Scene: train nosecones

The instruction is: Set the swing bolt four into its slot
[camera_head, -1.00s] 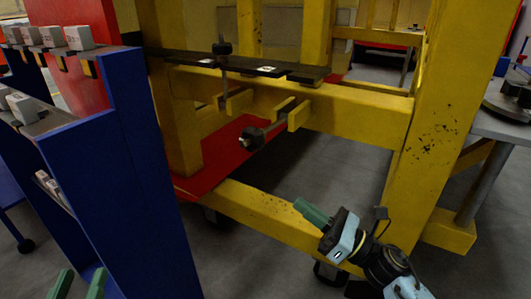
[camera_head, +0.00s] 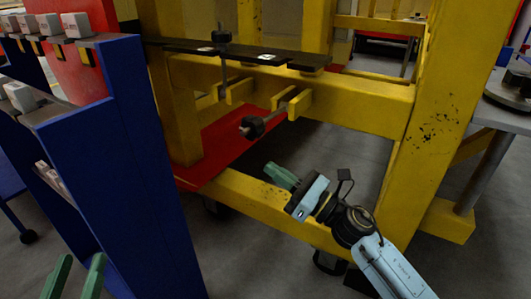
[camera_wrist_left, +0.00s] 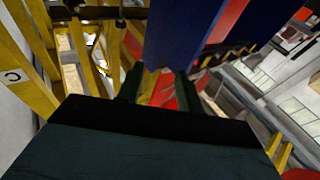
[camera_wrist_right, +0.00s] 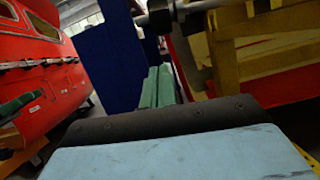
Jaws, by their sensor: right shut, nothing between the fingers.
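A swing bolt with a dark round knob (camera_head: 252,127) leans out from a yellow bracket (camera_head: 290,104) on the yellow frame, tilted well off upright. A second swing bolt (camera_head: 222,65) stands upright through the dark slotted plate (camera_head: 185,46), its knob on top. I see no number marking either bolt as four. My right gripper (camera_head: 272,170) is shut and empty, below and right of the tilted bolt's knob, apart from it. Its closed green fingers show in the right wrist view (camera_wrist_right: 156,86), with a dark knob (camera_wrist_right: 160,14) above. My left gripper (camera_head: 80,262) is open and empty at bottom left.
A blue rack (camera_head: 115,160) with grey blocks (camera_head: 77,25) stands at left, close to my left gripper. Yellow posts and a low yellow beam (camera_head: 240,196) surround the bolts. A grey table (camera_head: 490,125) is at right.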

